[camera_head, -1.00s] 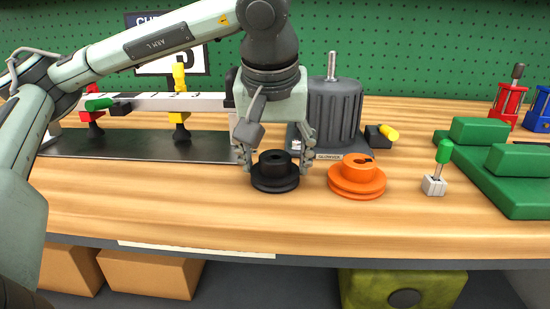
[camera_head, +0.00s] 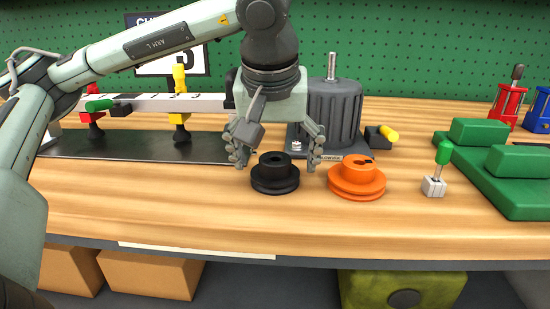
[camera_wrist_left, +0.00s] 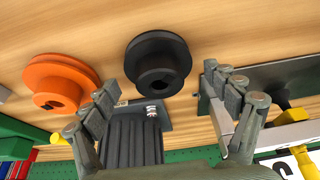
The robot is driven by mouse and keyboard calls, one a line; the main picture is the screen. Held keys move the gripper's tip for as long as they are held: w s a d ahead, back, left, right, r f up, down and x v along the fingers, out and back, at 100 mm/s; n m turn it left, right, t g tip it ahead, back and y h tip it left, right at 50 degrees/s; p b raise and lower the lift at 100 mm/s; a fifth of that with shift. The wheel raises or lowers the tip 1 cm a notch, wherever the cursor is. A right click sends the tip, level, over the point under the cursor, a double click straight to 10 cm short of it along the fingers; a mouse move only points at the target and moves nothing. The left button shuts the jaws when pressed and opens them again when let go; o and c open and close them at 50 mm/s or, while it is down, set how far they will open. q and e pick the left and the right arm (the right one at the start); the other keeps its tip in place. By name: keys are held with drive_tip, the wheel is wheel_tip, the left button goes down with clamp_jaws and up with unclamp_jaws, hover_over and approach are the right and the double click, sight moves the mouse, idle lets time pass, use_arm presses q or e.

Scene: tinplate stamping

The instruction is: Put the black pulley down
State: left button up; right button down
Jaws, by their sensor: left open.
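The black pulley (camera_head: 275,175) sits flat on the wooden bench, just left of the orange pulley (camera_head: 357,180). My left gripper (camera_head: 275,164) is open, its fingers spread to either side of the black pulley and apart from it. In the left wrist view the black pulley (camera_wrist_left: 157,62) lies on the bench beyond the open fingers of the left gripper (camera_wrist_left: 165,100), with nothing held between them. The orange pulley (camera_wrist_left: 62,82) shows there at the left. My right gripper is in neither view.
A grey motor (camera_head: 334,112) with an upright shaft stands right behind the black pulley. A dark plate with red and yellow clamps (camera_head: 180,110) is at left. The bench front is clear.

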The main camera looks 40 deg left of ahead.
sight(275, 181)
use_arm(q)
drive_tip(key=v, duration=0.6)
drive_tip(key=shift+d+r, duration=0.15)
drive_tip(key=shift+r, duration=0.1)
drive_tip(key=p+v, duration=0.2)
drive_tip(key=v, duration=0.3)
drive_tip(key=shift+s+r+p, duration=0.15)
drive_tip(key=shift+r+p, duration=0.05)
drive_tip(key=shift+p, duration=0.1)
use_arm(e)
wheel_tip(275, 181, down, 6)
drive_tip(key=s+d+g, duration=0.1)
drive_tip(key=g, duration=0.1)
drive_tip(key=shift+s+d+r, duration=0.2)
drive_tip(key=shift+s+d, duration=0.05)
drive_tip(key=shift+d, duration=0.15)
use_arm(q)
drive_tip(key=shift+c, duration=0.4)
